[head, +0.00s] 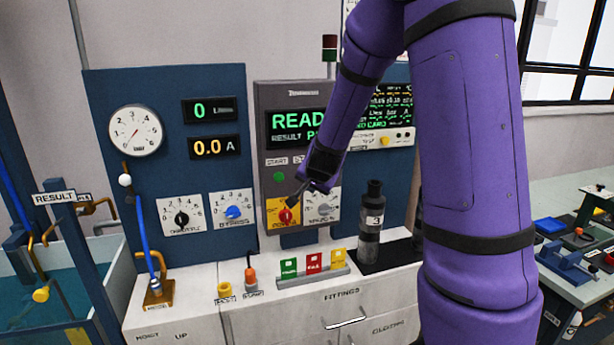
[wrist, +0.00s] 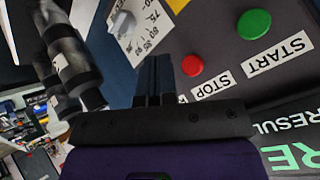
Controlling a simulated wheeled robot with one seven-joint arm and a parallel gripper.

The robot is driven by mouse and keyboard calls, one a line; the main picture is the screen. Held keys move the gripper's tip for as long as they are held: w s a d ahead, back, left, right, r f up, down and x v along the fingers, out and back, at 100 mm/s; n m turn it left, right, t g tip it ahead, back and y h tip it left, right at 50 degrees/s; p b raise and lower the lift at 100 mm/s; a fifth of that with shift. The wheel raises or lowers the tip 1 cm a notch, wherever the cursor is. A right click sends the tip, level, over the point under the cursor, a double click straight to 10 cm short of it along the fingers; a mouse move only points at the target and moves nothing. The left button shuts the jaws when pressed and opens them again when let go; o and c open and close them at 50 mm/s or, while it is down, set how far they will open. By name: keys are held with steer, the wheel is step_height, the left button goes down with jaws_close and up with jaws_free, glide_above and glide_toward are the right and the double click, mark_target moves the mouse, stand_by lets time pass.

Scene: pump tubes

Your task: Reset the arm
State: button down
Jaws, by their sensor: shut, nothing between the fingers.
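My purple arm reaches from the right in the head view. My gripper (head: 296,199) is at its end, in front of the grey control box (head: 268,100), just above the red knob on the yellow POWER plate. In the wrist view my gripper (wrist: 155,62) is shut with nothing between its dark fingers. The red stop button (wrist: 192,65) and the green start button (wrist: 253,24) show on the panel beyond the fingers. I cannot tell whether the fingertips touch the panel.
A dark cylinder marked 3 (head: 370,225) stands upright right of the gripper. Green, red and yellow cards (head: 312,262) stand on the white bench below. A gauge (head: 135,131) and a blue tube (head: 143,235) are at left. A side table (head: 575,275) holds small parts.

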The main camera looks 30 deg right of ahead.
steer(key=shift+a+r, duration=0.1)
stand_by(0.3)
steer(key=s+a+r+n+y, duration=0.4)
steer(key=s+a+r+n, duration=0.2)
steer(key=s+a+r, duration=0.5)
steer(key=s+a+r+n+g, duration=0.1)
steer(key=s+r+n, duration=0.1)
steer(key=s, duration=0.8)
steer(key=s+a+r+n+g, duration=0.1)
steer(key=s+a+n+g, duration=0.1)
steer(key=s, duration=0.9)
steer(key=shift+r+n+h, duration=0.35)
steer(key=shift+n+h, duration=0.05)
steer(key=shift+n, duration=0.5)
